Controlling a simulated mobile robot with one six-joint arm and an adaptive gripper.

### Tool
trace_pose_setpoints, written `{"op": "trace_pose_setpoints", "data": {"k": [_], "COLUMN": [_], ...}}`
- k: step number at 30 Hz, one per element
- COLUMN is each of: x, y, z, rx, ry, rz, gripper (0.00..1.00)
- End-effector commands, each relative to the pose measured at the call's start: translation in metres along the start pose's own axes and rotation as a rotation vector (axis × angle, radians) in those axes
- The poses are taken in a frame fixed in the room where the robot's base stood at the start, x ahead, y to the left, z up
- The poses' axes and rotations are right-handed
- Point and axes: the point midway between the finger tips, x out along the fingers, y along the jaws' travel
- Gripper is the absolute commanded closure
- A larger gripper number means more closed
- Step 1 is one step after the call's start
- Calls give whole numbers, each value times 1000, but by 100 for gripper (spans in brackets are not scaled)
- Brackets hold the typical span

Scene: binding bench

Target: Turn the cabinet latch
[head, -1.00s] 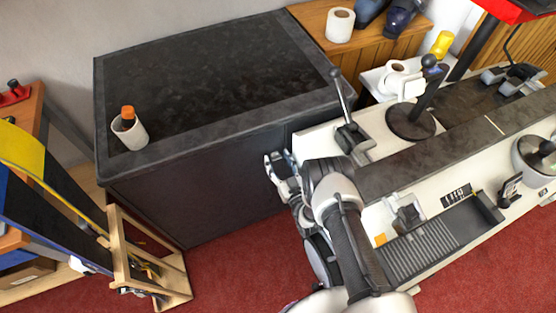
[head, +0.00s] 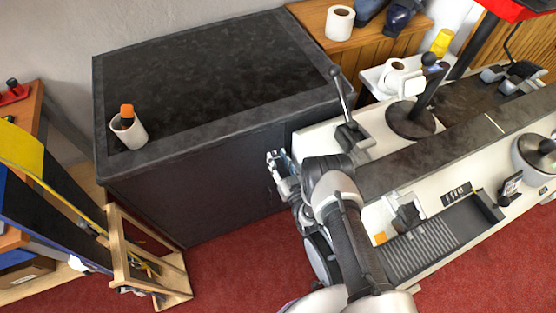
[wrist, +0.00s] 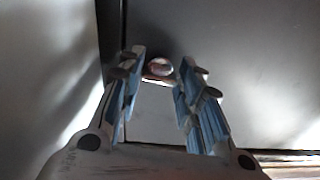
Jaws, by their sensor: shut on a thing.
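The dark cabinet (head: 185,195) stands at the left of the bench in the head view, with its front facing my arm. My gripper (head: 278,155) is at the right part of that front. In the wrist view the cabinet latch (wrist: 159,67) is a small rounded reddish-grey knob on the dark front. My gripper (wrist: 161,68) has its blue-padded fingers on either side of the latch and is shut on it. In the head view the latch is hidden by my gripper, and I cannot tell its angle.
A white cup (head: 128,133) with an orange-capped item stands on the cabinet top. The white bench (head: 320,140) with a lever (head: 340,90) is close at the right of my gripper. A wooden frame (head: 150,260) stands at the lower left. Red carpet (head: 230,255) is clear before the cabinet.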

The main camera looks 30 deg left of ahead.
Motion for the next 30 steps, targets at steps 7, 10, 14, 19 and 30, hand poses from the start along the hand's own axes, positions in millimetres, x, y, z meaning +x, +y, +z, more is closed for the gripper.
{"op": "trace_pose_setpoints", "data": {"k": [7, 10, 14, 19, 30], "x": [1, 1, 1, 1, 2], "y": [0, 0, 0, -1, -1], "z": [0, 0, 0, 0, -1], "rx": [178, 271, 395, 557, 906], "ry": [3, 3, 3, 3, 3], "rz": [-1, -1, -1, -1, -2], "gripper": [91, 91, 91, 91, 91]}}
